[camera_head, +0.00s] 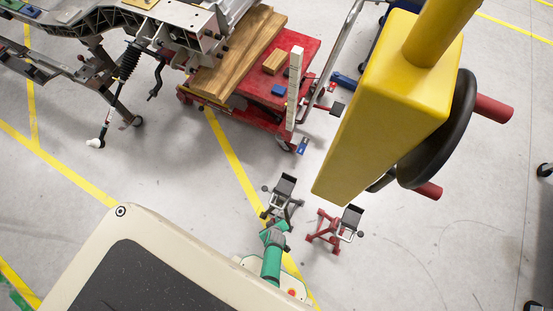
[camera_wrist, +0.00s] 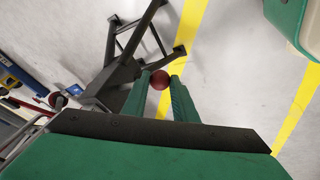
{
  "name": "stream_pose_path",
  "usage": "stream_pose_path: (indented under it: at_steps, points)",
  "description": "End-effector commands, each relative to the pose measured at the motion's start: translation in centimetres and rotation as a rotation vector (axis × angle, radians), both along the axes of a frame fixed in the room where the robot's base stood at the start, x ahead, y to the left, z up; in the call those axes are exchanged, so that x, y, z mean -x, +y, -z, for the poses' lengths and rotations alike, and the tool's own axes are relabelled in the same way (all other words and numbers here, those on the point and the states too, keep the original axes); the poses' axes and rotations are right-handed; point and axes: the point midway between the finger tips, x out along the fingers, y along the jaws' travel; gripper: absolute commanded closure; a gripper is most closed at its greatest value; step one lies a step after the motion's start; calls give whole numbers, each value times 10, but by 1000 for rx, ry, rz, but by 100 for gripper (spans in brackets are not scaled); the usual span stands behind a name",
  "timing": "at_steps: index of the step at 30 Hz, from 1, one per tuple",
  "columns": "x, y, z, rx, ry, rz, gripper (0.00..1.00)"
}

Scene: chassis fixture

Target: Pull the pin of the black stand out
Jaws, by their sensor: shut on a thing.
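The black stand (camera_head: 283,195) is on the floor at the lower middle of the head view, with a grey top and splayed legs. In the wrist view its dark legs (camera_wrist: 128,42) show at the upper left. My green gripper (camera_head: 274,230) is right beside the stand's near side. In the wrist view my gripper (camera_wrist: 162,78) is shut on a round dark-red knob (camera_wrist: 159,80), which appears to be the head of the pin. The pin's shaft is hidden, so I cannot tell how far it is in the stand.
A red stand (camera_head: 325,232) is close by on the right. A red cart (camera_head: 297,75) with wooden beams (camera_head: 235,60) is farther back. A large yellow body (camera_head: 390,95) with a black wheel fills the upper right. Bare floor is open to the left.

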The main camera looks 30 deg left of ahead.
Motion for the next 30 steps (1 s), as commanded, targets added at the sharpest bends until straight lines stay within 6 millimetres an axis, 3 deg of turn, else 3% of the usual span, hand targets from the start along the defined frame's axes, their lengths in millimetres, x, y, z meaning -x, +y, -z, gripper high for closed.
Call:
stream_pose_path:
  at_steps: [4, 5, 20, 30]
  points:
    - [6, -1, 2, 2, 9, -3, 100]
    - [6, -1, 2, 2, 9, -3, 67]
    - [6, -1, -3, 0, 7, -4, 67]
    - [21, -11, -40, 1, 6, -1, 67]
